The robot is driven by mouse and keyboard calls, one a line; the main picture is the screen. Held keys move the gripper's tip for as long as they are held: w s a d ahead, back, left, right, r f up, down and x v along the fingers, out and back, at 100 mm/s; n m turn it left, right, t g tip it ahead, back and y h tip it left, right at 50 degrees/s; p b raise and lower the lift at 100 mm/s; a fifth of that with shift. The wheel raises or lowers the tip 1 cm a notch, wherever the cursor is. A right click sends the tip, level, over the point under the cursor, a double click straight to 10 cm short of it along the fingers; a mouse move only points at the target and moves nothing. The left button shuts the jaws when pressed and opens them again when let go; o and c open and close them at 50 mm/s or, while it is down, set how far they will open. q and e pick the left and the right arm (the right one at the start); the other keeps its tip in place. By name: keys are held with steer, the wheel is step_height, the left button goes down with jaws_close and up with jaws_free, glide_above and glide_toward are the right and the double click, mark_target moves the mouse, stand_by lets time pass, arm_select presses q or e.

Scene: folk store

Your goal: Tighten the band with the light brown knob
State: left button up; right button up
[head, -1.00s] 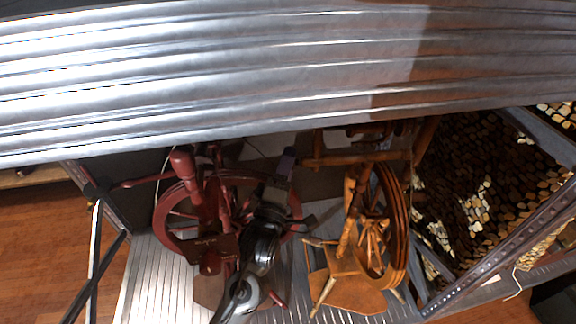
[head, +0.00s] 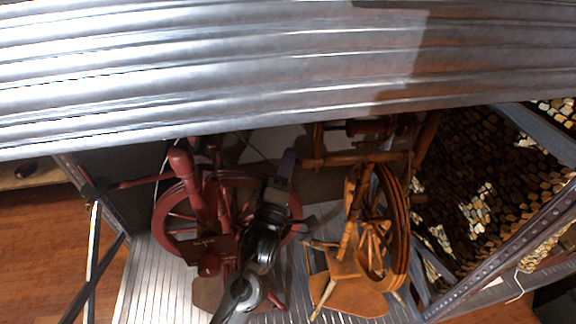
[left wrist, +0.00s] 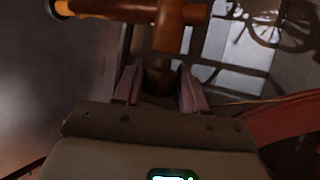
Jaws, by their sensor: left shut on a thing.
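A light brown spinning wheel (head: 395,235) stands on the ribbed metal shelf, right of a dark red spinning wheel (head: 165,215). A wooden bar runs across its top, with the light brown knob (head: 308,163) at the bar's left end. My left gripper (head: 288,165) is at that knob. In the left wrist view, the two fingers of the left gripper (left wrist: 160,88) are shut on the knob's rounded wooden end (left wrist: 160,76), one on each side. A crossbar with an orange-brown end lies just beyond it. The band itself is hard to make out. My right gripper is not in view.
A corrugated metal sheet (head: 220,70) covers the upper part of the head view, above the wheels. The red wheel stands close beside my left arm. A metal shelf frame (head: 510,225) and stacked, patterned material (head: 480,200) are at the right.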

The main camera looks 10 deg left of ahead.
arm_select(q)
steer(key=shift+f+m+t+h+b, duration=0.3)
steer(key=shift+m+t+h+b, duration=0.3)
steer(key=shift+m+t+b, duration=0.15)
steer(key=shift+r+m+t+h+b, duration=0.2)
steer(key=shift+m+t+h+b, duration=0.25)
steer(key=shift+m+h+b, duration=0.15)
steer(key=o, duration=1)
steer(key=shift+c, duration=0.2)
